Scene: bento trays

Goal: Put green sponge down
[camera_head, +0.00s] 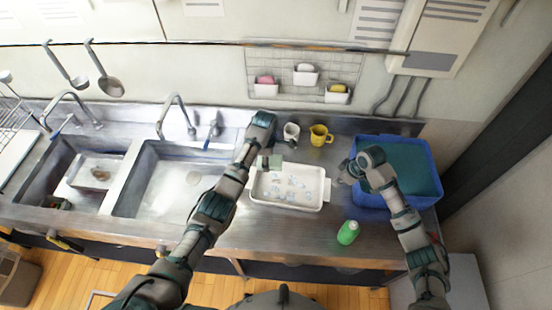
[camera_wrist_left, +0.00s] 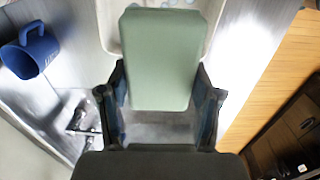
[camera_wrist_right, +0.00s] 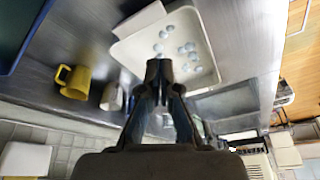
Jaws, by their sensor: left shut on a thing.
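The pale green sponge (camera_wrist_left: 160,60) is held between the two fingers of my left gripper (camera_wrist_left: 162,100) in the left wrist view. In the head view a small part of the sponge (camera_head: 274,162) shows below my left gripper (camera_head: 264,152), at the upper left edge of the white tray (camera_head: 290,207). Whether the sponge touches the tray or the counter I cannot tell. My right gripper (camera_head: 348,172) is between the tray and the blue bin; in the right wrist view its fingertips (camera_wrist_right: 160,72) are together with nothing visible between them.
A white mug (camera_head: 291,131) and a yellow mug (camera_head: 319,136) stand behind the tray. A blue mug (camera_wrist_left: 32,52) shows in the left wrist view. A green bottle (camera_head: 348,233) stands in front, a blue bin (camera_head: 368,197) at right. Sinks (camera_head: 150,200) are at left.

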